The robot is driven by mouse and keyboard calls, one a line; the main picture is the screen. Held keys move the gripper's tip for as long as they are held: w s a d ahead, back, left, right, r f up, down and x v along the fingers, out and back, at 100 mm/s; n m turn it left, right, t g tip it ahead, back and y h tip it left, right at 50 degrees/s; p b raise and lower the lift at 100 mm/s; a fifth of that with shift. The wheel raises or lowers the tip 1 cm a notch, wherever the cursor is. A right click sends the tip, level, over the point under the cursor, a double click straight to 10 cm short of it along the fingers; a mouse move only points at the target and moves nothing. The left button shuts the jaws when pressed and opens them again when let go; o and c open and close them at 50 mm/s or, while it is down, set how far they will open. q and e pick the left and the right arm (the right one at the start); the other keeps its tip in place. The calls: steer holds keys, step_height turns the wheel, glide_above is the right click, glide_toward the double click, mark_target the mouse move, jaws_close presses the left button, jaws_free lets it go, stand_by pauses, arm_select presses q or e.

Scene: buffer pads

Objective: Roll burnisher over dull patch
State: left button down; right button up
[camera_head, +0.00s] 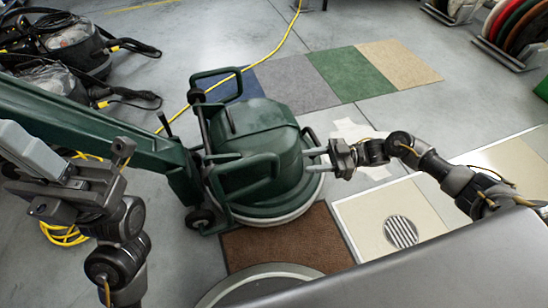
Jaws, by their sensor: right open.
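The green burnisher (258,128) stands upright on the floor near the middle, with a round base and small wheels on its left side. Its long green handle (110,133) runs to the left edge. A pale, irregular patch (350,130), which looks like the dull patch, lies just right of the burnisher, partly hidden by my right arm. My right gripper (314,160) is open, its two fingers pointing left at the burnisher's right side; I cannot tell whether they touch. My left gripper (62,185) is beside the handle at the left; its fingers are not clear.
Carpet samples (290,82) lie behind the burnisher, and a brown mat (285,242) lies in front. A cream panel with a drain grate (401,232) is at the right. A yellow cord (283,40) crosses the floor. Black machines (85,45) stand back left; pad racks (512,45) back right.

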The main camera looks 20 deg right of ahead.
mark_target(276, 165)
steer(key=a, duration=0.3)
steer(key=w+a+b, duration=0.1)
steer(key=a, duration=0.3)
steer(key=a+b, duration=0.1)
steer(key=a, duration=0.2)
steer(key=shift+w+a, duration=0.2)
steer(key=shift+a, duration=0.2)
jaws_close()
